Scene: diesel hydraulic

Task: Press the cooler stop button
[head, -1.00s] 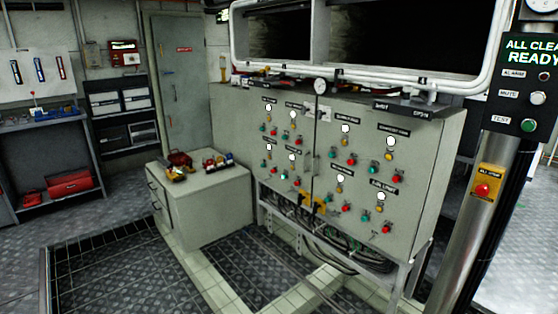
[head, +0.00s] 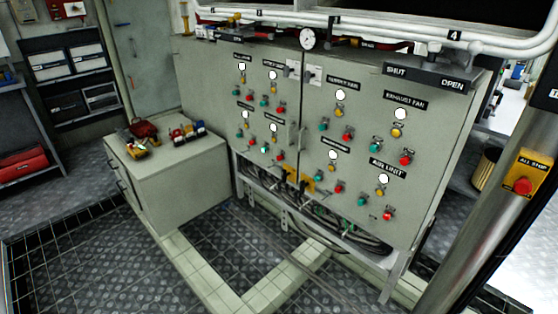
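A grey control cabinet (head: 230,80) stands ahead with two doors. Each door carries several groups of controls, with a white lamp, a yellow piece and green and red buttons under a black label. On the right door I can read EXHAUST FAN, with a red button (head: 407,156) below it, and AIR UNIT, with a red button (head: 389,214) below it. The other labels, such as the one above the red button (head: 348,132), are too small or blurred to read. I cannot tell which group is the cooler. Neither gripper is in view.
A low grey cabinet (head: 180,165) with small items on top stands at the left front of the control cabinet. A metal post (head: 475,235) with a yellow ALL STOP box (head: 527,178) stands at the right.

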